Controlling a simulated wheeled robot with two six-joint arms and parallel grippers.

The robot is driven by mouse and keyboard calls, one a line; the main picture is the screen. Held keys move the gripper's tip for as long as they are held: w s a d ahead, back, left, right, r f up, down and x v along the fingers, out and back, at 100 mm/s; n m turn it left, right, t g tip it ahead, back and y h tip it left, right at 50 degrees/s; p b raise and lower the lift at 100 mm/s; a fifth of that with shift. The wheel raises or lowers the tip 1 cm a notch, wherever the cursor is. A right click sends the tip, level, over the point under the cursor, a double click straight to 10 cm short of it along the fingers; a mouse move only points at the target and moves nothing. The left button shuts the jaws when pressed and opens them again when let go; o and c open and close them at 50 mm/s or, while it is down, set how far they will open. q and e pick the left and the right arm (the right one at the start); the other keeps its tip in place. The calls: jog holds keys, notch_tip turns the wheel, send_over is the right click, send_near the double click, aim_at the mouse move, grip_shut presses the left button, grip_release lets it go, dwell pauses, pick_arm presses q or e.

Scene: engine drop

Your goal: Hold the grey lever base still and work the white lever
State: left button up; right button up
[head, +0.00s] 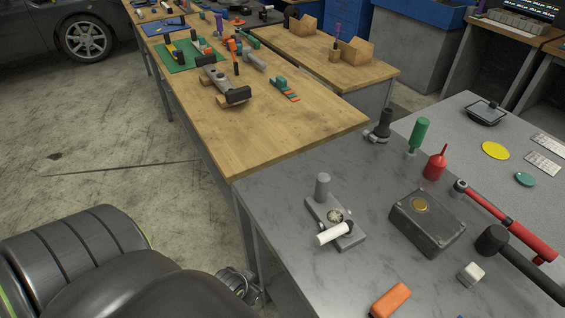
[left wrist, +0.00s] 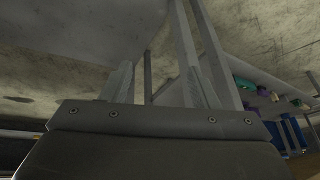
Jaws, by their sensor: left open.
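The grey lever base (head: 352,239) lies on the grey table near its front left edge. A grey upright post (head: 322,188) stands at its far end. The white lever (head: 331,235) is a short white cylinder at the near end, lying roughly level and pointing left. A round metal pivot sits beside it. My left gripper (head: 242,287) is low at the left of the table, apart from the lever base and partly hidden by my arm. In the left wrist view its two fingers (left wrist: 160,84) are apart with nothing between them. My right gripper is out of view.
On the grey table are a dark metal box (head: 428,225), a red wrench (head: 505,222), a black-headed hammer (head: 492,240), an orange block (head: 391,299) and a white-grey block (head: 471,274). A wooden bench (head: 290,120) with tools adjoins behind. The table left of the lever base is clear.

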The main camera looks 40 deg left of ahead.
pick_arm(q)
notch_tip(320, 180, up, 24)
jog(key=w+d+t+p, duration=0.2)
jog(key=d+t, duration=0.1)
jog(key=m+t+h, duration=0.1)
jog(key=t+h, duration=0.1)
jog(key=t, duration=0.3)
send_near(326, 182)
jog(key=s+a+f, duration=0.1)
jog(key=s+a, duration=0.1)
jog(key=s, duration=0.3)
jog(key=shift+m+t+h, duration=0.3)
jog(key=b+x, duration=0.1)
jog(key=x, duration=1.6)
jog(key=shift+w+a+b, duration=0.1)
jog(key=shift+w+b, duration=0.3)
jog(key=shift+w, duration=0.05)
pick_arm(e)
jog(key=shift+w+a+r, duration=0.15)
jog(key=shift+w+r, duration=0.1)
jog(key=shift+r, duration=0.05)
pick_arm(q)
jog(key=c, duration=0.3)
jog(key=shift+c, duration=0.3)
grip_shut()
